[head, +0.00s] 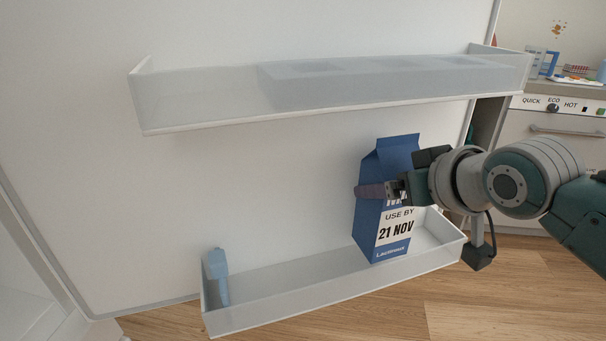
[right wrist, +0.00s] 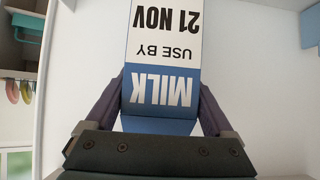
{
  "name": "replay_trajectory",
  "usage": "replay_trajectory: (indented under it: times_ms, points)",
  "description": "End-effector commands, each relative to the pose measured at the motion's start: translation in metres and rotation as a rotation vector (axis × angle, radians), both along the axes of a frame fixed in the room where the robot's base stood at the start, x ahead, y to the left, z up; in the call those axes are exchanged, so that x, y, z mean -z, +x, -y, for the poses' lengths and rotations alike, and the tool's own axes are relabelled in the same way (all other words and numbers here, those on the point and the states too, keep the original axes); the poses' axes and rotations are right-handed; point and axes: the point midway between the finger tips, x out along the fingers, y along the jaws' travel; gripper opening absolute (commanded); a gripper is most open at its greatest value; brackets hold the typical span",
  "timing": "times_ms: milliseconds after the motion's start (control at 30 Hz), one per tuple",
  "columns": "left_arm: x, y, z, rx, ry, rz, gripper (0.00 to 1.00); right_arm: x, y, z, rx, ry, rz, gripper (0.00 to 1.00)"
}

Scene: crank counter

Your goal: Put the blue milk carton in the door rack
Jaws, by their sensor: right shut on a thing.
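The blue milk carton (head: 370,225) is upright with a slight tilt, its "21 NOV" label facing me in the head view. My right gripper (head: 384,190) comes in from the right and is shut on the carton's upper part. In the right wrist view, the fingers are on both sides of the carton (right wrist: 160,88). The lower door rack (head: 290,300) is a translucent white tray on the door. The carton's base is over or inside its right half; I cannot tell whether it touches the rack floor. My left gripper is not in view.
A small light-blue item (head: 217,277) stands at the left end of the lower rack, with free room between it and the carton. An upper rack (head: 200,100) crosses the door above the carton. A counter with an appliance (head: 560,125) is at the right.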

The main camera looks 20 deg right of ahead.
Motion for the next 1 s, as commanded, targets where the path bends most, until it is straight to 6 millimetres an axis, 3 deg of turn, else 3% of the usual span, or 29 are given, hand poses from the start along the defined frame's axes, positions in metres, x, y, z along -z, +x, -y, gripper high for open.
replay_trajectory:
  times_ms: [133, 333, 767, 800, 900, 1000]
  points:
    - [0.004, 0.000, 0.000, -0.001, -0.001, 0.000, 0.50, 0.008, 0.001, 0.000, 0.000, 0.000, 0.008, 0.00]
    - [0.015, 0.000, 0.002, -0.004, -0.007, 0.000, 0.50, 0.037, 0.001, 0.000, 0.001, 0.000, 0.007, 0.00]
    - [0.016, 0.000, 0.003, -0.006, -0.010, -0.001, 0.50, 0.042, 0.005, 0.001, -0.001, -0.001, 0.010, 0.00]
    - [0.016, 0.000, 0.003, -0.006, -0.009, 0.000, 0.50, 0.045, 0.003, 0.000, 0.000, 0.000, 0.001, 0.90]
    - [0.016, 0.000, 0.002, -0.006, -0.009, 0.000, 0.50, 0.044, 0.003, 0.000, 0.000, 0.000, 0.001, 1.00]
    - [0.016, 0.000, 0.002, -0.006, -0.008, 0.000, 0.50, 0.044, 0.003, 0.000, 0.000, 0.000, 0.001, 1.00]
